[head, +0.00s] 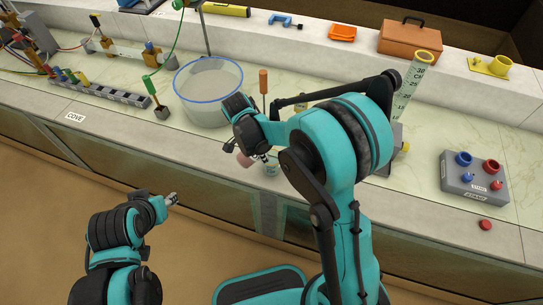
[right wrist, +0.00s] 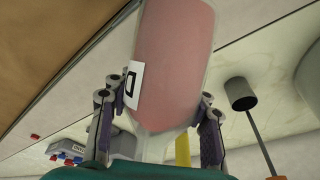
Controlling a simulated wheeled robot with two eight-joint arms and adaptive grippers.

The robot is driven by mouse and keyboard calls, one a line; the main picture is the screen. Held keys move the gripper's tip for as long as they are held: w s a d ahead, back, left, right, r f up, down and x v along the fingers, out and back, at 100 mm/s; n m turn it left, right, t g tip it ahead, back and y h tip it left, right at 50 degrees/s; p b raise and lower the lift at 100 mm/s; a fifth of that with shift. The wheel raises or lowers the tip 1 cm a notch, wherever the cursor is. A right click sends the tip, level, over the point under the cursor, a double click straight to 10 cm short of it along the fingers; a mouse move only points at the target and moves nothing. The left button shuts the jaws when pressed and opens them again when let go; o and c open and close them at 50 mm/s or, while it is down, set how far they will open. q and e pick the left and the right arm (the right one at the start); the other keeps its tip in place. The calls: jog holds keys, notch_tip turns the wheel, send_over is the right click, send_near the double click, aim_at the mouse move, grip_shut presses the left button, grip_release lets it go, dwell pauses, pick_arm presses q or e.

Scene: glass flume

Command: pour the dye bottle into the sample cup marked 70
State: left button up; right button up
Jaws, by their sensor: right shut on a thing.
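The dye bottle (head: 245,159), clear with pink contents, is in my right gripper (head: 257,156), above the front edge of the counter. In the right wrist view the bottle (right wrist: 173,60) sits between both fingers of the right gripper (right wrist: 160,125) and bears a white label with a dark mark. It looks tilted in the head view. A small clear cup (head: 271,169) stands just right of and below the bottle, partly hidden by my right arm; I cannot read its number. My left gripper (head: 173,199) is empty in front of the counter; its jaw opening is unclear.
A large blue-rimmed clear tub (head: 205,97) stands behind the bottle. An orange-handled rod (head: 263,82) stands right of the tub. A green graduated cylinder (head: 412,85) is behind my right arm. A grey box with red and blue knobs (head: 474,185) is at the right.

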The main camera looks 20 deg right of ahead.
jog(key=shift+a+r+y+p, duration=0.35)
jog(key=shift+y+p, duration=0.3)
jog(key=shift+y, duration=0.25)
dwell(1.7)
jog(key=shift+s+a+f+y+b, duration=0.15)
jog(key=shift+f+y+b, duration=0.25)
jog(key=shift+f+b, duration=0.4)
jog(key=shift+w+a+f+y+b, duration=0.15)
jog(key=shift+f+y+b, duration=0.3)
jog(key=shift+f, duration=0.6)
jog(key=shift+c, duration=0.2)
dwell(0.5)
jog(key=shift+s+a+f+g+y+b, duration=0.2)
jog(key=shift+a+g+y+b, duration=0.1)
jog(key=shift+y, duration=0.15)
dwell(1.6)
